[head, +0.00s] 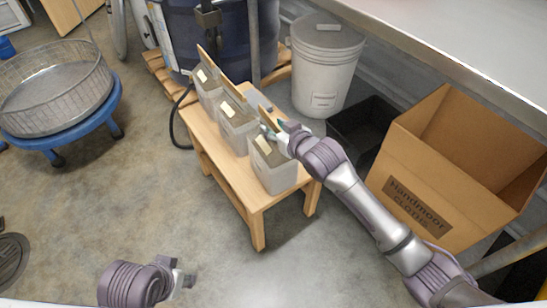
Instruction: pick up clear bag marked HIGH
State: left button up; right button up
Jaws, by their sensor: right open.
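Three pale, see-through bags with small cream labels stand in a row on a low wooden bench (225,183): a back left bag (208,98), a middle bag (234,137) and a front right bag (274,178). The label writing is too small to read, so I cannot tell which is marked HIGH. My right gripper (268,127) is open, at the upper edge of the front right bag and beside the middle one. Whether it touches either is unclear. My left gripper (184,277) is low in the view, away from the bench; its jaw opening cannot be made out.
A large cardboard box (455,165) stands right of the bench. A white lidded bucket (326,70) and a black crate (345,135) are behind it. A round wire-mesh sieve (60,85) rests on a blue wheeled stand at left. The floor before the bench is clear.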

grip_shut()
dwell(0.3)
jog(key=shift+r, duration=0.3)
jog(key=shift+r, duration=0.1)
